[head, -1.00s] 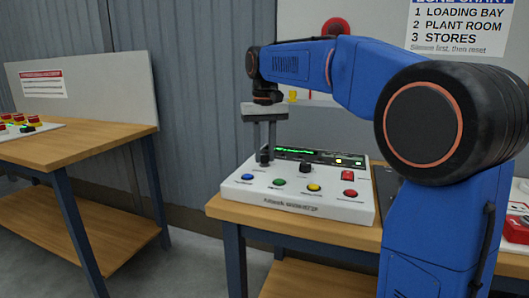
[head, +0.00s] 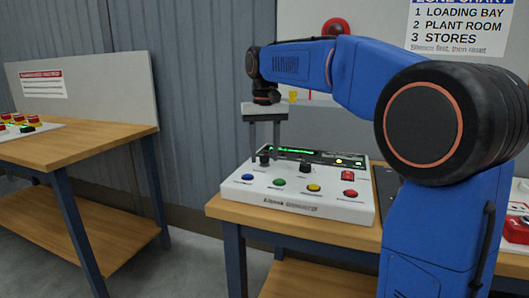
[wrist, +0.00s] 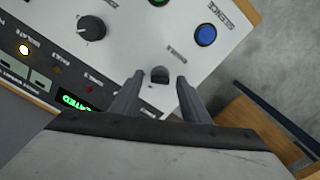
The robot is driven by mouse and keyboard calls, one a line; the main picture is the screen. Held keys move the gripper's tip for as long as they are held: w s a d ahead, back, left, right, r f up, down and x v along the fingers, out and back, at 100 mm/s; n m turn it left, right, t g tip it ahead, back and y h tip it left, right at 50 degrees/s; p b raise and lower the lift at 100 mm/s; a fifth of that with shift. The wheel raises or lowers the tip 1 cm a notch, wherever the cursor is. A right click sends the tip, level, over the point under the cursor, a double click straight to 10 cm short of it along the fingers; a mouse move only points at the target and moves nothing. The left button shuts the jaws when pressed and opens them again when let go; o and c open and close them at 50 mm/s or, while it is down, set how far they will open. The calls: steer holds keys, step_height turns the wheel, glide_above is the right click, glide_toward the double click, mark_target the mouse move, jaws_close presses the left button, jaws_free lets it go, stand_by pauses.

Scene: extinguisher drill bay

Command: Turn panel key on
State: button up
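The white control panel (head: 332,208) sits on the wooden table. A small dark key knob (head: 264,158) stands at its back left; in the wrist view it is a dark grey knob (wrist: 159,75). My gripper (head: 265,148) points down over it, open and empty. In the wrist view the two fingertips (wrist: 156,82) lie on either side of the knob, with a gap on both sides. The small label beside the knob is too blurred to read.
A black rotary knob (head: 305,166) stands right of the key knob. Blue (head: 248,178), green (head: 279,182), yellow (head: 314,188) and red (head: 350,193) buttons line the panel's front. A lit display (head: 298,152) runs along its back. Another table (head: 90,135) is at left.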

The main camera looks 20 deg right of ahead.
step_height(320, 180, up, 17)
steer(key=shift+r, duration=0.2)
stand_by(0.5)
stand_by(0.3)
